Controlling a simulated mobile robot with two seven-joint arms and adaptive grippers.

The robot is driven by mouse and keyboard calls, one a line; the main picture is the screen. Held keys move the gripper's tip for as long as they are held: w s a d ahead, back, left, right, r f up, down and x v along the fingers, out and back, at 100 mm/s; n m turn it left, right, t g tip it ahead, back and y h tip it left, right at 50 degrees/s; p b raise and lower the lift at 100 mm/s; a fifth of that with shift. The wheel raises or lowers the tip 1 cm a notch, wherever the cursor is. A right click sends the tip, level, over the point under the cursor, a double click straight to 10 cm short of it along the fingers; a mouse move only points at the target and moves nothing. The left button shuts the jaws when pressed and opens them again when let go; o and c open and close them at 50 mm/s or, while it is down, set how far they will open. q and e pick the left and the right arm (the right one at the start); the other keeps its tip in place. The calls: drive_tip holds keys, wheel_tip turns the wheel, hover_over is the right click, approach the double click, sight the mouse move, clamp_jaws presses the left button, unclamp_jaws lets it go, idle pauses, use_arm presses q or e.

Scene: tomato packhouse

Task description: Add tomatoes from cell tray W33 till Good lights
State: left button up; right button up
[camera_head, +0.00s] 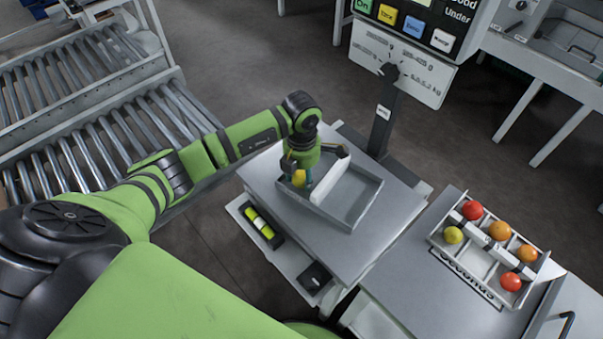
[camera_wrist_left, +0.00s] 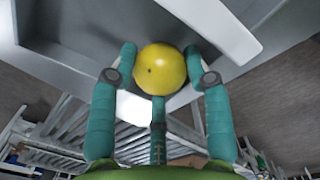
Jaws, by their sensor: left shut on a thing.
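My left gripper (camera_head: 303,184) is shut on a yellow tomato (camera_head: 299,177), at the left end of a grey divided tray (camera_head: 352,222) on the weighing table. In the left wrist view the yellow tomato (camera_wrist_left: 160,69) sits between the teal fingers, with the tray wall behind it. I cannot tell whether it touches the tray floor. The tray's visible part looks empty. A second tray (camera_head: 476,263), labelled "Seconds", holds red, orange and yellow tomatoes in cells. No W33 label is readable. The display (camera_head: 455,15) is cut off; "Good" and "Under" show, but no lit lamp is clear. My right gripper is out of view.
The scale post (camera_head: 383,118) with its sign stands behind the weighing table (camera_head: 270,180). A lower shelf (camera_head: 285,262) holds a yellow-and-black item and a dark box. Roller conveyors (camera_head: 110,130) lie at the left. Floor shows between the conveyors and the table.

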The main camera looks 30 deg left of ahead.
use_arm(q)
drive_tip(key=shift+f+b, duration=0.4)
drive_tip(key=shift+f, duration=0.05)
drive_tip(key=o, duration=0.9)
drive_tip(key=c, duration=0.3)
drive_tip(key=shift+c, duration=0.2)
drive_tip(key=shift+r, duration=0.15)
drive_tip(key=shift+r+p, duration=2.7)
drive_tip(key=shift+r, duration=0.75)
drive_tip(key=shift+f, duration=0.1)
